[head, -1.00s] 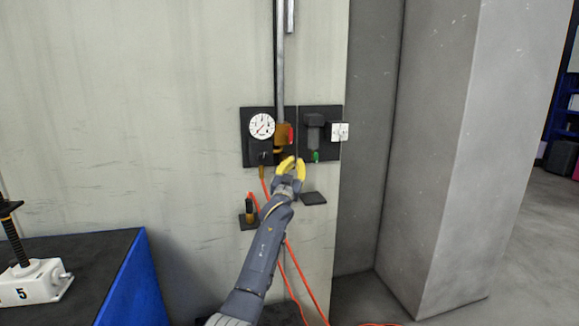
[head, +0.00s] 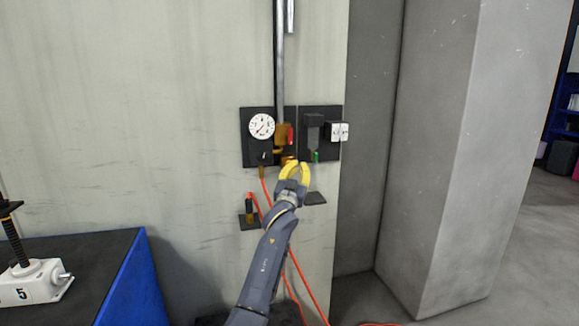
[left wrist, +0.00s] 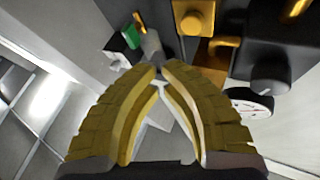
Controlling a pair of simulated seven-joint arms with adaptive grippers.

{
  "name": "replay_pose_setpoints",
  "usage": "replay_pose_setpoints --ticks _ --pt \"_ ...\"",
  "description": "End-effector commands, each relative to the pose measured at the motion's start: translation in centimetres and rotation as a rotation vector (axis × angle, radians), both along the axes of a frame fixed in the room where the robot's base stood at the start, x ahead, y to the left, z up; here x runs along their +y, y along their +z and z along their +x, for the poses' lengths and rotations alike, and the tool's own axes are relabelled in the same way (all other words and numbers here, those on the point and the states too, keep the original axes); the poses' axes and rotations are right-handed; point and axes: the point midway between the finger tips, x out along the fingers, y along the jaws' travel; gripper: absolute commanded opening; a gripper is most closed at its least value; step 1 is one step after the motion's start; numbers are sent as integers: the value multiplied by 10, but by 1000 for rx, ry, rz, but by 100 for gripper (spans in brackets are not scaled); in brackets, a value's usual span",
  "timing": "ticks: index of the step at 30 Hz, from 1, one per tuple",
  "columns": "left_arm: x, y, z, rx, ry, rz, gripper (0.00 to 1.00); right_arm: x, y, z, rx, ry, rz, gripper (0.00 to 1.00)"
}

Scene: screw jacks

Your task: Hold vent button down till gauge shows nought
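The white round gauge (head: 261,126) sits on a black panel on the wall; its needle seems to point to the lower left, but the figures are too small to read. It shows partly behind a finger in the left wrist view (left wrist: 252,101). My left gripper (head: 297,166) has yellow fingers with tips close together and nothing seen between them. A black round knob (left wrist: 270,76) juts out near the gauge. A green-tipped part (head: 316,156) is just right of my fingertips. I cannot tell which part is the vent button.
A brass valve body with a red part (head: 291,135) is on a metal pipe (head: 280,60). A white switch box (head: 337,131) is at the right panel's edge. Orange hoses (head: 303,280) hang below. A white jack (head: 38,284) stands left.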

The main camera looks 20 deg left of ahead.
Motion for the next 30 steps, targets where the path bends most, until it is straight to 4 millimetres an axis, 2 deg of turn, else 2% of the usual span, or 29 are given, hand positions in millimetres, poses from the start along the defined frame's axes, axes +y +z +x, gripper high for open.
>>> replay_pose_setpoints --ticks 6,22,26,29,30 --pt "-6 0 -10 -1 0 0 0 0 0 0 0 0 0 44" --pt "-6 -2 -12 4 1 1 0 0 0 0 0 0 0 44" --pt "-4 -28 -19 46 15 17 0 0 0 0 0 0 0 44" --pt "0 -70 -34 116 38 44 0 0 0 0 0 0 0 44" --pt "2 -91 -43 154 49 59 0 0 0 0 0 0 0 44"
